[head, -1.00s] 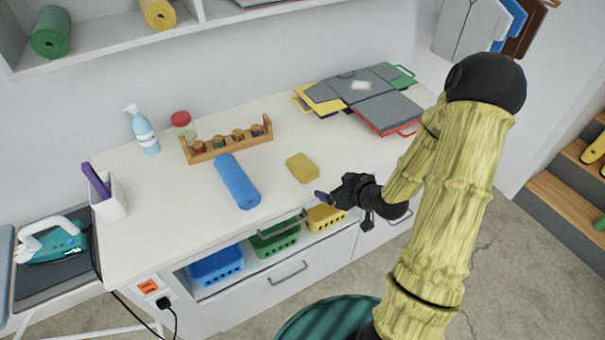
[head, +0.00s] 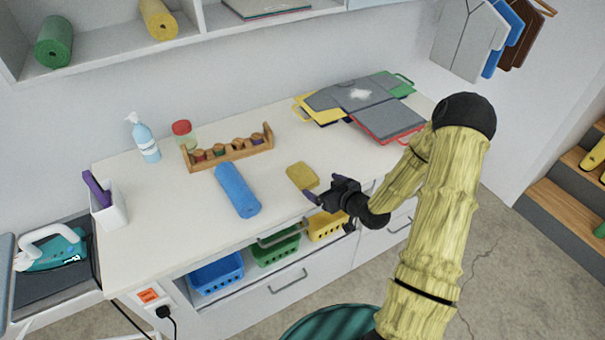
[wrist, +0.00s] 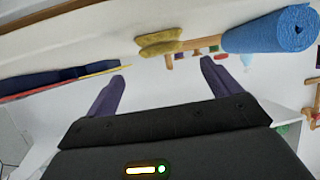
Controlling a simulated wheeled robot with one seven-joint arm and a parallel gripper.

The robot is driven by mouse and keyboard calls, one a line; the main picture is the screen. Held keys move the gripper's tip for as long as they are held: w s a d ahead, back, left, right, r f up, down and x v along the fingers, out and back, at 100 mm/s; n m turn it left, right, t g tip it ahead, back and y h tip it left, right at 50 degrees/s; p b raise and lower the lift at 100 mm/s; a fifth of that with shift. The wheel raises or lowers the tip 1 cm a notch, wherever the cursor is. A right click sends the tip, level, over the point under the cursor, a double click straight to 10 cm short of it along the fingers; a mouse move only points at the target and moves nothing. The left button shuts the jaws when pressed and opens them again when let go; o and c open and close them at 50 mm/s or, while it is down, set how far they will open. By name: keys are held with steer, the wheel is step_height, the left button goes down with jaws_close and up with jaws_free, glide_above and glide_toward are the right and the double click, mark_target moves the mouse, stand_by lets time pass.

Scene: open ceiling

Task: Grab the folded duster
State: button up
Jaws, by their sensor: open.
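The folded duster (head: 302,176) is a small yellow folded cloth lying flat on the white worktop (head: 160,225), right of a blue roll. It also shows in the wrist view as a yellow folded piece (wrist: 160,42), between and beyond my fingertips in the picture. My gripper (head: 322,189) is open and empty at the worktop's front edge, just right of and nearer than the duster, apart from it. Its two purple fingers show spread in the wrist view (wrist: 163,72).
The blue roll (head: 238,191) lies left of the duster. A wooden spool rack (head: 228,152) stands behind. Grey folders (head: 365,98) lie at the back right. An open drawer with blue, green and yellow baskets (head: 216,271) sits below the front edge. The worktop's left part is mostly clear.

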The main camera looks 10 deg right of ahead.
mark_target(306, 175)
steer(key=p+x, duration=0.1)
steer(key=x, duration=0.5)
steer(key=shift+w+a, duration=0.1)
steer(key=shift+w+a+p, duration=0.1)
steer(key=shift+w+p, duration=0.15)
steer(key=shift+p, duration=0.2)
steer(key=p+x, duration=0.1)
steer(key=x, duration=0.1)
steer(key=p+x, duration=0.1)
steer(key=x, duration=0.1)
steer(key=shift+a+r, duration=0.15)
steer(key=shift+r, duration=0.1)
steer(key=shift+w+f, duration=0.2)
steer(key=shift+w, duration=0.05)
steer(key=c, duration=1.1)
steer(key=shift+o, duration=0.2)
steer(key=shift+r, duration=0.1)
